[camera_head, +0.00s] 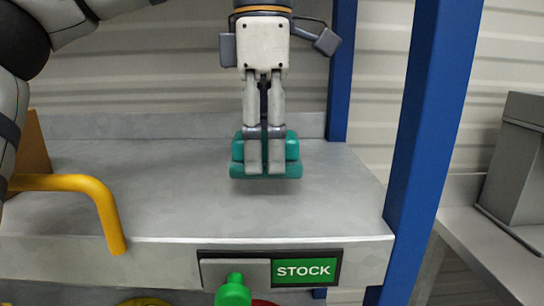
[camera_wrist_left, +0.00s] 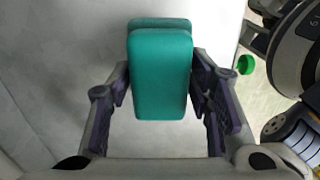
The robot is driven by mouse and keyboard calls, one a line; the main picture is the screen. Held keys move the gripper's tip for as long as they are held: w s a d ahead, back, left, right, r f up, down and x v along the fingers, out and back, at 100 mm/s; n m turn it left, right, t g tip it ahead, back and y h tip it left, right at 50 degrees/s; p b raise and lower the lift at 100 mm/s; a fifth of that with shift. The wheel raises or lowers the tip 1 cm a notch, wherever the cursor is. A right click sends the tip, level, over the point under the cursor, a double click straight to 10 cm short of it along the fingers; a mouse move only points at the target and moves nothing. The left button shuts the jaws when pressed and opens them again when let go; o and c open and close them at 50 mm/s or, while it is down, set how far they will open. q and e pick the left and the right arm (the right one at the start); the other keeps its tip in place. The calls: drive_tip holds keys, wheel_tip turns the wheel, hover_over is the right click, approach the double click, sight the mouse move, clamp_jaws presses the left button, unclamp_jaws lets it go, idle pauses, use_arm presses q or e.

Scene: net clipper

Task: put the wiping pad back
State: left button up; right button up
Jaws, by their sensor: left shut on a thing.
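The wiping pad (camera_head: 292,150) is a teal block with a wider lower layer. It is over the grey metal shelf (camera_head: 180,190), toward the shelf's right end. My left gripper (camera_head: 265,165) points down with its fingers around the pad, shut on it. In the left wrist view, the pad (camera_wrist_left: 161,75) sits between the two dark fingertips (camera_wrist_left: 161,85). I cannot tell whether the pad's underside touches the shelf.
A green STOCK label (camera_head: 304,270) and a green knob (camera_head: 233,290) are at the shelf's front. A yellow bent bar (camera_head: 85,185) stands at the left. Blue posts (camera_head: 425,130) flank the right end. A grey box (camera_head: 515,160) is beyond. The shelf's middle is clear.

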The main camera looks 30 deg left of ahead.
use_arm(q)
drive_tip(key=f, duration=0.1)
drive_tip(key=w+f, duration=0.1)
drive_tip(key=f, duration=0.1)
drive_tip(key=shift+d, duration=0.2)
drive_tip(key=shift+s, duration=0.4)
drive_tip(key=o, duration=1)
drive_tip(key=shift+w+f, duration=0.15)
drive_tip(key=shift+w, duration=0.05)
wheel_tip(320, 180, up, 11)
drive_tip(key=shift+d+r, duration=0.1)
drive_tip(key=shift+r, duration=0.6)
